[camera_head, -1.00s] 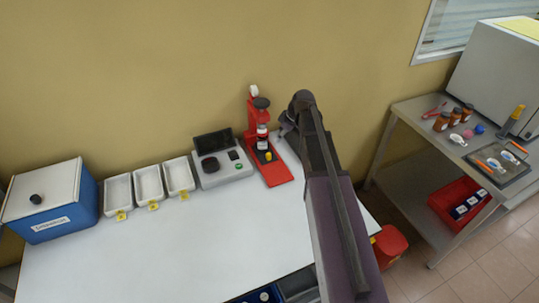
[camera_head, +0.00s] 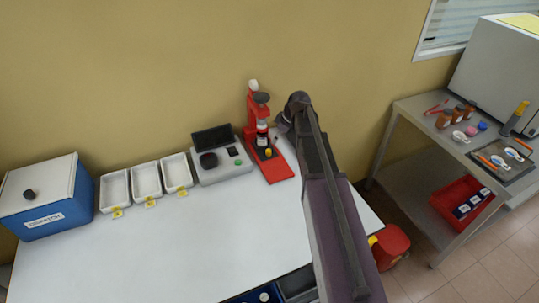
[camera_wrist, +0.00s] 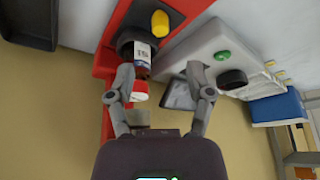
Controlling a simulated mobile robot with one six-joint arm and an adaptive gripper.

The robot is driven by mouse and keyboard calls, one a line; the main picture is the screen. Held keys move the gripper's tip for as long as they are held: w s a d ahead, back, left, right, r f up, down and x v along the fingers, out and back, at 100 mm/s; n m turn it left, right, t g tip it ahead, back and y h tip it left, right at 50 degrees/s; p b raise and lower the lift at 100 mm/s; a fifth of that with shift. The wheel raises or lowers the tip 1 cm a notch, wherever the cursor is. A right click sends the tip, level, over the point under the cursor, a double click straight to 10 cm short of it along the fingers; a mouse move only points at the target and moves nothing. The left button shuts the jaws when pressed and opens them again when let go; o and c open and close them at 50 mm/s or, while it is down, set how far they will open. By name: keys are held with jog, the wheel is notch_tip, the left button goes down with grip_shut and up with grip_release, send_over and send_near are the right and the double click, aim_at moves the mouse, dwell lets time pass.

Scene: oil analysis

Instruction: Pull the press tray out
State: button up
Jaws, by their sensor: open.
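The red press (camera_head: 280,170) stands at the back of the white bench, by the wall, in the head view. Its dark tray, with a yellow knob (camera_head: 268,153), sits low at its front, and a bottle stands over it. In the wrist view the press's red base (camera_wrist: 195,6), the yellow knob (camera_wrist: 160,23) and a bottle labelled 15 (camera_wrist: 142,50) with a red and white cap show close up. My gripper (camera_wrist: 160,75) is open, with the bottle's capped end between the fingers in the picture. I cannot tell whether it touches anything. In the head view my arm hides the fingers.
A grey device (camera_head: 225,170) with a green button stands just left of the press. Further left are three white trays (camera_head: 146,182) and a blue box (camera_head: 40,205). A side table (camera_head: 410,110) with bottles stands at right.

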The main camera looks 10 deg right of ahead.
aim_at(270, 151)
jog(key=shift+b+x, duration=4.4)
jog(key=shift+x, duration=0.7)
jog(key=shift+s, duration=0.1)
grip_shut()
